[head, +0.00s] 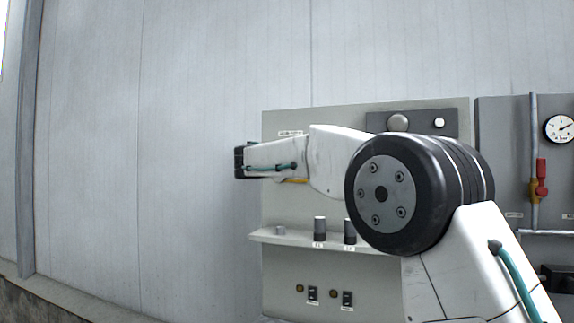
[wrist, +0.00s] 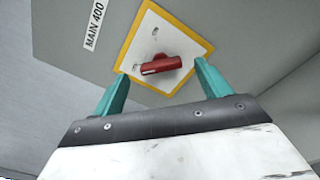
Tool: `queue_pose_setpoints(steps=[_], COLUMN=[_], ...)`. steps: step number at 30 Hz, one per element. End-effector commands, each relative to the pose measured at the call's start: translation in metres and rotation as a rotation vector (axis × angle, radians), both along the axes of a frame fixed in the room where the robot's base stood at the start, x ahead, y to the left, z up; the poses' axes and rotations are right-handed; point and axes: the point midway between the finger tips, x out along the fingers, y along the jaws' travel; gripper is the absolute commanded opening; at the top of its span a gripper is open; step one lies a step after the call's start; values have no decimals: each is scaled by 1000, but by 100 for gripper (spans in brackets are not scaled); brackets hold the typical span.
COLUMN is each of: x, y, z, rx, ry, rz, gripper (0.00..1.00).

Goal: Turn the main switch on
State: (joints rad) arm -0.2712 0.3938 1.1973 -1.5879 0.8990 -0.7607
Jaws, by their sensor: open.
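The main switch (wrist: 160,65) shows in the wrist view as a red handle on a white plate with a yellow border (wrist: 203,43). The label "MAIN 400" (wrist: 94,25) is beside it on the grey panel. My gripper (wrist: 158,82) has its two teal fingers apart, one on each side of the handle's lower part in the picture, with nothing between them that I can see as gripped. Whether the fingers are level with the handle in depth is unclear. In the head view my arm covers the switch; only a bit of yellow edge (head: 293,181) shows below it.
The grey panel (head: 285,212) carries a shelf (head: 275,237) with dark cylinders (head: 320,229) and small rocker switches (head: 312,293) below. On the right, another panel holds a gauge (head: 559,128) and a red valve handle (head: 541,178). The wall to the left is bare.

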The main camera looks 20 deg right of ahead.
Motion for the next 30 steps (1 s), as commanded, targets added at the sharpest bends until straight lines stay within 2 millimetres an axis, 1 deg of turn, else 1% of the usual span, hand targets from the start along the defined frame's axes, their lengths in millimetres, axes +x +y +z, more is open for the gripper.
queue_pose_setpoints(steps=[1,3,6,10,17,18,20,21,22,30], x=[7,15,22,26,27,27,27,27,26,26], y=[-6,-11,-17,-20,-20,-20,-20,-20,-20,-20], z=[-1,0,0,0,0,0,0,0,0,0], rx=[0,1,1,1,2,2,2,2,2,14], ry=[1,-1,-1,-1,-1,-1,-1,-1,-1,-9], rz=[-2,-1,-1,-1,-1,-1,-1,-1,-1,-1], gripper=[76,76,76,76,76,65,49,37,32,32])
